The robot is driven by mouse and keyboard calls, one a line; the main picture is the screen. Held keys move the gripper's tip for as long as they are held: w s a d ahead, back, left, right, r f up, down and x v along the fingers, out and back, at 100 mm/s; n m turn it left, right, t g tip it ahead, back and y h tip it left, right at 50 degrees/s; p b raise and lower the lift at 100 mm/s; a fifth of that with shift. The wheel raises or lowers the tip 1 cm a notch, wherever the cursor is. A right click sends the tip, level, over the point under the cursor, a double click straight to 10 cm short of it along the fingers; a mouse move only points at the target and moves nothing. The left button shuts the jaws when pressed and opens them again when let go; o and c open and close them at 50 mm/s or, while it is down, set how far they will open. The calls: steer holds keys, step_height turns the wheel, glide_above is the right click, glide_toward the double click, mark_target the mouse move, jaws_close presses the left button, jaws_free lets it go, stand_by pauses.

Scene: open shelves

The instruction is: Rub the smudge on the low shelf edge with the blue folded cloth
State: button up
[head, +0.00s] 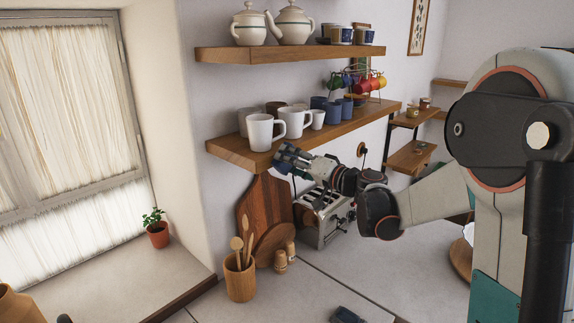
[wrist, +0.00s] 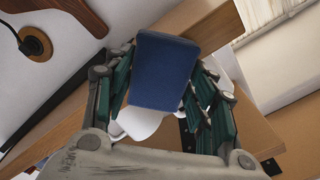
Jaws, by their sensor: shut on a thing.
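The blue folded cloth (wrist: 163,72) is held between the fingers of my gripper (wrist: 162,95), which is shut on it. Its flat face fills the middle of the wrist view. In the head view my gripper (head: 290,160) is at the front edge of the low shelf (head: 234,160), near its left corner. Wood of this shelf shows behind the cloth in the wrist view (wrist: 220,25). I cannot tell whether the cloth touches the edge. No smudge can be made out in either view; the cloth and fingers cover part of the edge.
White mugs (head: 260,132) and blue cups (head: 333,113) stand on the low shelf close to my gripper. Below are a toaster (head: 322,217), a cutting board (head: 265,207) and a utensil pot (head: 240,281). An upper shelf (head: 285,54) holds teapots. Open air lies left of the shelf.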

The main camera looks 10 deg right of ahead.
steer(key=shift+w+d+b, duration=0.25)
steer(key=shift+w+d, duration=0.25)
steer(key=shift+d, duration=0.25)
steer(key=shift+w+d+b, duration=0.2)
steer(key=shift+w+d, duration=0.3)
steer(key=shift+d, duration=0.25)
steer(key=shift+w+d+b, duration=0.25)
steer(key=shift+w+d, duration=0.25)
steer(key=shift+d, duration=0.25)
steer(key=shift+a, duration=0.1)
steer(key=s+a, duration=0.4)
steer(key=a, duration=0.2)
steer(key=shift+a+b, duration=0.15)
steer(key=shift+b, duration=0.25)
steer(key=shift+s, duration=0.15)
steer(key=shift+v, duration=2.9)
steer(key=v, duration=0.3)
